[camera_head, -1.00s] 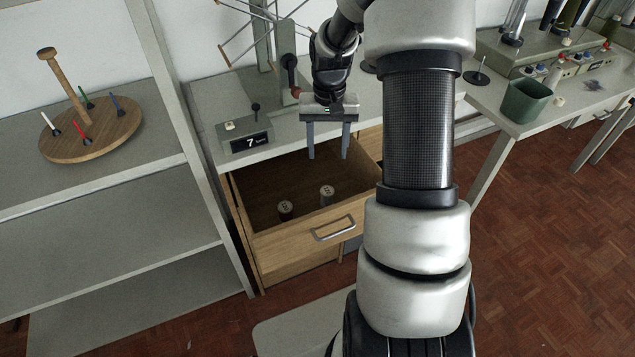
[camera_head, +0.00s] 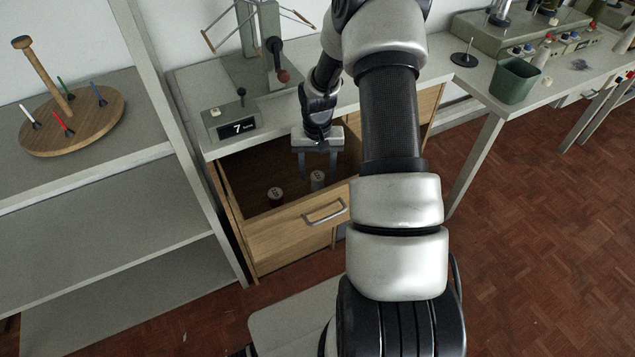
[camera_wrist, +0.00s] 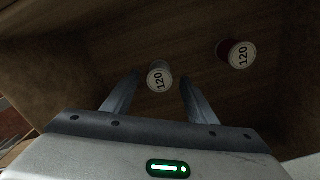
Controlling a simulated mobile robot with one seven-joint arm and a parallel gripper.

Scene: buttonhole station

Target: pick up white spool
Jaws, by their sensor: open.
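The white spool (camera_head: 317,184) stands upright in the open drawer, on the right of two spools in the head view. In the wrist view the white spool (camera_wrist: 159,75) shows its round top marked 120, centred between the fingertips. A dark red spool (camera_head: 276,198) stands to its left in the head view; in the wrist view the red spool (camera_wrist: 237,54) is at upper right, also marked 120. My gripper (camera_head: 319,170) is open, pointing down into the drawer just above the white spool. In the wrist view my gripper (camera_wrist: 159,82) is empty; whether its tips reach beside the spool is unclear.
The wooden drawer (camera_head: 292,234) has walls around the spools and a metal handle (camera_head: 324,212) in front. A box reading 7 (camera_head: 238,129) and a crank winder (camera_head: 272,60) stand on the bench above. A shelf with a wooden peg disc (camera_head: 100,125) is at left.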

